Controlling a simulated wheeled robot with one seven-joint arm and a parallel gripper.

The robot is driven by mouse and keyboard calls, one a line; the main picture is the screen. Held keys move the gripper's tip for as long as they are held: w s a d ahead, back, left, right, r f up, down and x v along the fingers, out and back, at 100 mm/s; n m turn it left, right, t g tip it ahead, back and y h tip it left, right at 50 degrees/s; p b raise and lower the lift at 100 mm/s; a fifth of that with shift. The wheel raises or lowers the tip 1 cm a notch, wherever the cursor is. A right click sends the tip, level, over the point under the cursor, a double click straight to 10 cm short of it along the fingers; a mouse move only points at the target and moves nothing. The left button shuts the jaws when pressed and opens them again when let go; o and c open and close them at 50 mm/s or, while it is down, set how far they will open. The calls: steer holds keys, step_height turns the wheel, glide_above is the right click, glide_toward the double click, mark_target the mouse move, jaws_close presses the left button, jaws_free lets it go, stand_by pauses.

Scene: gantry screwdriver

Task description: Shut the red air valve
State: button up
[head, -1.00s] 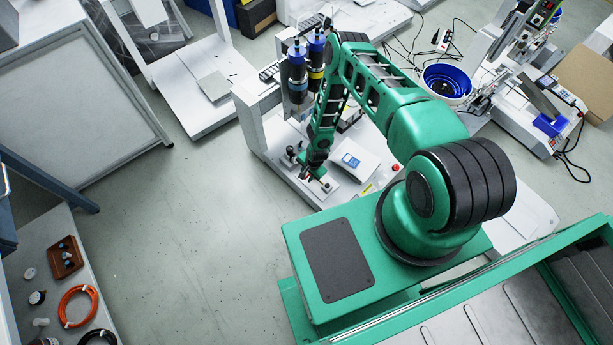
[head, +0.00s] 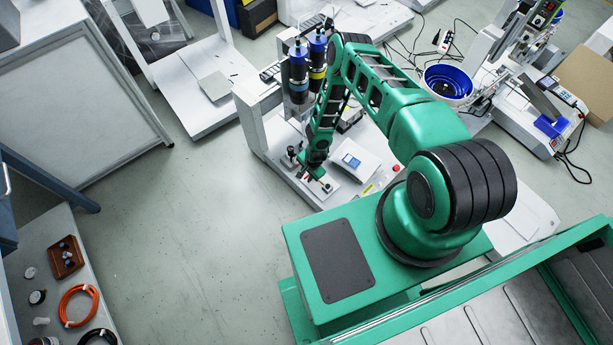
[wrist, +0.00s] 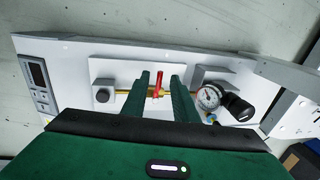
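The red air valve (wrist: 158,84) shows in the wrist view as a thin red lever on a brass line that runs across a white panel. The lever stands between the two green fingers of my gripper (wrist: 160,84). The fingers are open, with a gap on each side of the lever, and I see no clear grip on it. In the head view my gripper (head: 309,174) is low at the front of the white gantry machine (head: 262,135). The valve is too small and too covered to make out there.
A round pressure gauge (wrist: 209,97) with a black knob (wrist: 237,106) sits right of the fingers. A control box with a display (wrist: 38,75) is at the panel's left end. In the head view, two blue-capped screwdrivers (head: 298,70) stand behind my gripper.

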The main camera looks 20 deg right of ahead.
step_height(320, 180, up, 11)
steer(key=s, duration=0.2)
steer(key=shift+d+f, duration=0.2)
steer(key=shift+d, duration=0.2)
steer(key=shift+w, duration=0.1)
stand_by(0.5)
